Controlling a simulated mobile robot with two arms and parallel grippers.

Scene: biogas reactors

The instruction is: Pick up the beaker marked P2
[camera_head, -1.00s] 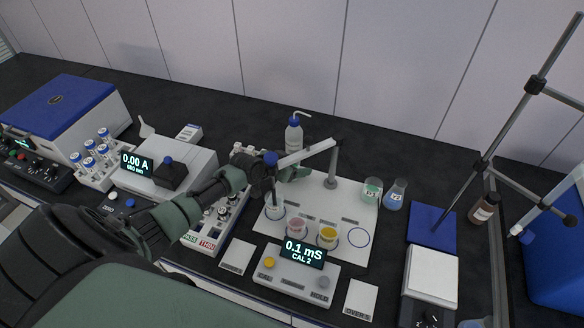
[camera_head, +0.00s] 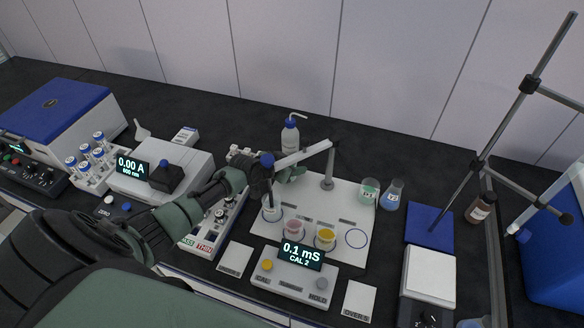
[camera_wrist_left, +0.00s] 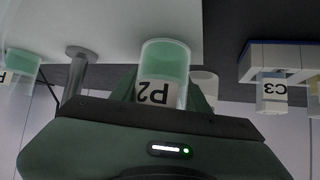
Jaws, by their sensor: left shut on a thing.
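The beaker marked P2 (camera_wrist_left: 162,75) holds green liquid and sits between my left gripper's green fingers in the left wrist view, where its label appears upside down. My left gripper (camera_head: 290,173) is shut on it. In the head view the gripper is behind the probe arm of the meter, and I cannot make out the held beaker there. Another beaker with green liquid (camera_head: 369,191) stands at the right of the white board; a similar one shows at the left edge of the wrist view (camera_wrist_left: 17,68). My right gripper is not in view.
The white board (camera_head: 345,243) carries a pink beaker (camera_head: 293,230), a yellow beaker (camera_head: 325,238) and a clear beaker (camera_head: 271,212) under the probe. A wash bottle (camera_head: 290,136) stands behind my gripper. A blue flask (camera_head: 392,195) stands at the right.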

